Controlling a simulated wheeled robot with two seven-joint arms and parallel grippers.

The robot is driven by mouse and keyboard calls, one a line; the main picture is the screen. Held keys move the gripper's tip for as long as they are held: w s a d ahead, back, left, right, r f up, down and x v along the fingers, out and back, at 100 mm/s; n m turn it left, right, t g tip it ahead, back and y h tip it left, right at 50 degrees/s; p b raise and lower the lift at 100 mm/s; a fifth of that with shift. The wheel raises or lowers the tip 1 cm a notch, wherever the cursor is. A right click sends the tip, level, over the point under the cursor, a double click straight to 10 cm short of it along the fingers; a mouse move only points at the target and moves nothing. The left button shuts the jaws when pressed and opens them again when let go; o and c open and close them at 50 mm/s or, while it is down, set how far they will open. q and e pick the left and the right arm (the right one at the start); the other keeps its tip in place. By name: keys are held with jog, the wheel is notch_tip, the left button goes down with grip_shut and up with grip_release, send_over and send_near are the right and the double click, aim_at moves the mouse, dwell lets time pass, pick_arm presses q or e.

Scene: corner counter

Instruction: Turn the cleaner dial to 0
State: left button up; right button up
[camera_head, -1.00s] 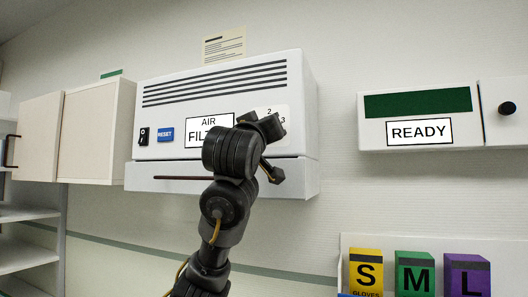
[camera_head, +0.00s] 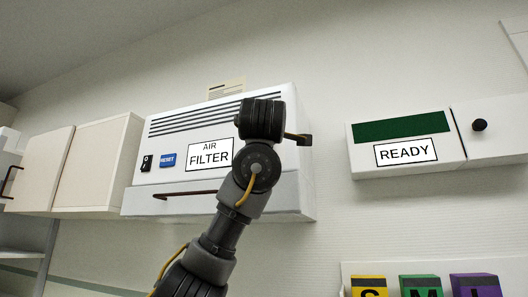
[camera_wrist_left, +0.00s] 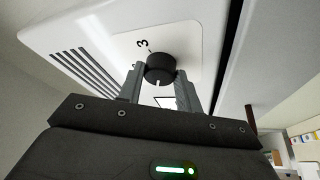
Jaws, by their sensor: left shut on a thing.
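The cleaner is a white box (camera_head: 180,180) on the wall labelled AIR FILTER. Its black round dial (camera_wrist_left: 160,69) shows in the left wrist view, with a white pointer mark on its lower side in that picture. A printed 3 is beside it at upper left; no 0 is visible. My left gripper (camera_wrist_left: 160,88) is shut on the dial, one finger on each side. In the head view my left wrist hides the dial, and only a dark part of the gripper (camera_head: 299,138) sticks out at right. My right gripper is not in view.
A black switch (camera_head: 146,163) and a blue RESET button (camera_head: 167,160) are on the cleaner's left front. A READY panel (camera_head: 405,143) with a black knob (camera_head: 479,125) is to the right. Glove boxes (camera_head: 420,286) are at lower right. Cabinets (camera_head: 95,165) adjoin on the left.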

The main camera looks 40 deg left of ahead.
pick_arm(q)
jog(key=shift+n, duration=0.4)
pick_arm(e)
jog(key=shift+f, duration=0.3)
pick_arm(q)
jog(key=o, duration=1)
jog(key=b+v, duration=0.5)
jog(key=v, duration=0.5)
jog(key=shift+s+d+b, duration=0.25)
jog(key=shift+b, duration=0.1)
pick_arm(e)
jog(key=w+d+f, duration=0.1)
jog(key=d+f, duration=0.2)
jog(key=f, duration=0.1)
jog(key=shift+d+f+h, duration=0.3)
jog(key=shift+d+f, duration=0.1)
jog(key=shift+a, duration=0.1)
